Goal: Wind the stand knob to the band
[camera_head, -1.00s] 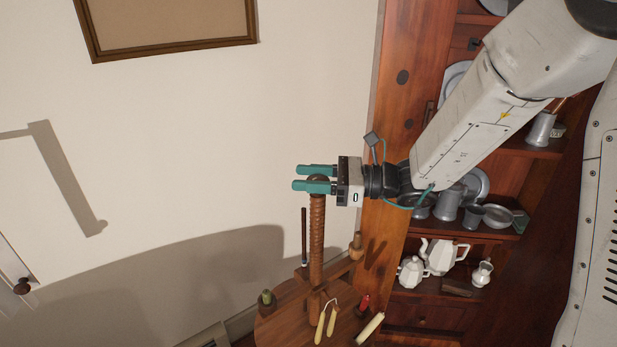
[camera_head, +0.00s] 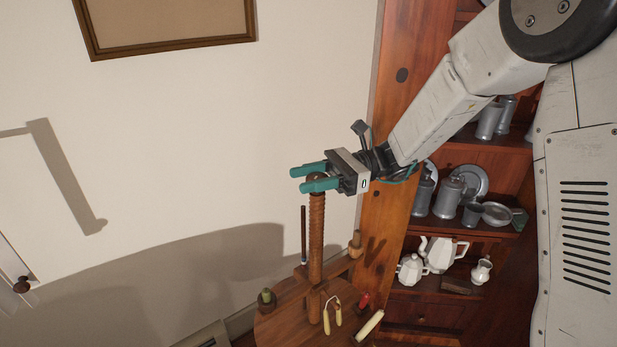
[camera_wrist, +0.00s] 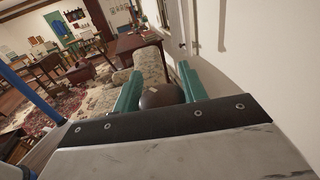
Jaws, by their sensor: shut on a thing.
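The stand is a wooden threaded post (camera_head: 316,235) rising upright from a round wooden top (camera_head: 280,322). Its dark round knob (camera_head: 317,177) is at the top of the post. My gripper (camera_head: 307,179) reaches in from the right and is shut on the knob, one teal finger on each side. In the wrist view the brown knob (camera_wrist: 161,97) shows between the fingers, its lower part hidden by the gripper body. A thin dark rod (camera_head: 303,230) stands left of the post, with a paler stretch near its foot; I cannot tell whether this is the band.
Pale handles on a cord (camera_head: 332,315), a green item in a cup (camera_head: 267,297), a red item (camera_head: 364,300) and a pale cylinder (camera_head: 370,325) lie around the stand. Shelves with pewter and a white teapot (camera_head: 442,252) stand right.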

